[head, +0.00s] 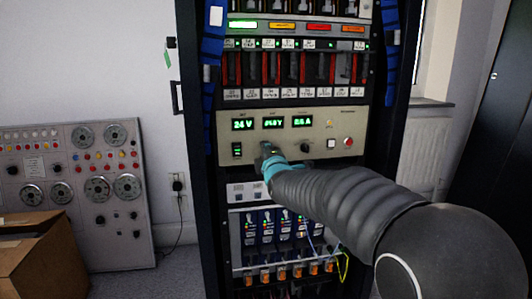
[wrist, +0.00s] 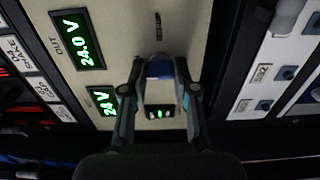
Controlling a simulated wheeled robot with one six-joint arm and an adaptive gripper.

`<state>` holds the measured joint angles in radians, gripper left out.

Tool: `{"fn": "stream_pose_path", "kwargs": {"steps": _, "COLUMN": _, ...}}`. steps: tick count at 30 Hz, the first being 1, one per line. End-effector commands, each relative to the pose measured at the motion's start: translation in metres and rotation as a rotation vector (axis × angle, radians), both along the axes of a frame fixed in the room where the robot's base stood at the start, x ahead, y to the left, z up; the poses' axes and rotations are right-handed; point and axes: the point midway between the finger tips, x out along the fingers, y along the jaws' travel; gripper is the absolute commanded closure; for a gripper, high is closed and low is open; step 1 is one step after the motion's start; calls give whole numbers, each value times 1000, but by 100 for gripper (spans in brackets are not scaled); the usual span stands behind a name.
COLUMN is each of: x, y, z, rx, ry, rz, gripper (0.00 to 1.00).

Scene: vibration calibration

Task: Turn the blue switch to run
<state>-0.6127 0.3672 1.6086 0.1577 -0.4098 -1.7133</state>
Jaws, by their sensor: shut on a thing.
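The blue switch (wrist: 160,68) is a small blue knob on the cream panel, seen in the wrist view between my fingertips. My gripper (wrist: 159,66) is shut on it, one finger on each side. In the head view my gripper (head: 267,152) is at the lower left of the cream instrument panel (head: 330,120), and it hides the blue switch there. The marks around the switch are too small to read, so I cannot tell which position it is in.
Green displays (head: 272,122) sit above my gripper, and a small green-lit module (head: 237,150) is just left. A black knob (head: 304,147) and a red button (head: 348,142) are to the right. Card modules fill the rack above and below. A cardboard box (head: 40,250) stands at left.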

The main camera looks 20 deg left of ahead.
Motion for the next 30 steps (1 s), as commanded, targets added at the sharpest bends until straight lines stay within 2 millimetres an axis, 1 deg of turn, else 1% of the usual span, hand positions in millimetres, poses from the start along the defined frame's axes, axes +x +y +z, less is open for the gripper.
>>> {"fn": "stream_pose_path", "kwargs": {"steps": 15, "x": 0, "y": 0, "z": 0, "rx": -16, "ry": -10, "rz": 0, "gripper": 100}}
{"fn": "stream_pose_path", "kwargs": {"steps": 16, "x": 0, "y": 0, "z": 0, "rx": -16, "ry": -10, "rz": 0, "gripper": 66}}
{"fn": "stream_pose_path", "kwargs": {"steps": 17, "x": 0, "y": 0, "z": 0, "rx": -16, "ry": -10, "rz": 0, "gripper": 59}}
{"fn": "stream_pose_path", "kwargs": {"steps": 18, "x": 0, "y": 0, "z": 0, "rx": -16, "ry": -10, "rz": 0, "gripper": 49}}
{"fn": "stream_pose_path", "kwargs": {"steps": 19, "x": 0, "y": 0, "z": 0, "rx": -16, "ry": -10, "rz": 0, "gripper": 46}}
{"fn": "stream_pose_path", "kwargs": {"steps": 27, "x": 0, "y": 0, "z": 0, "rx": -15, "ry": -9, "rz": 0, "gripper": 46}}
{"fn": "stream_pose_path", "kwargs": {"steps": 30, "x": -3, "y": -2, "z": 0, "rx": -15, "ry": -9, "rz": 0, "gripper": 46}}
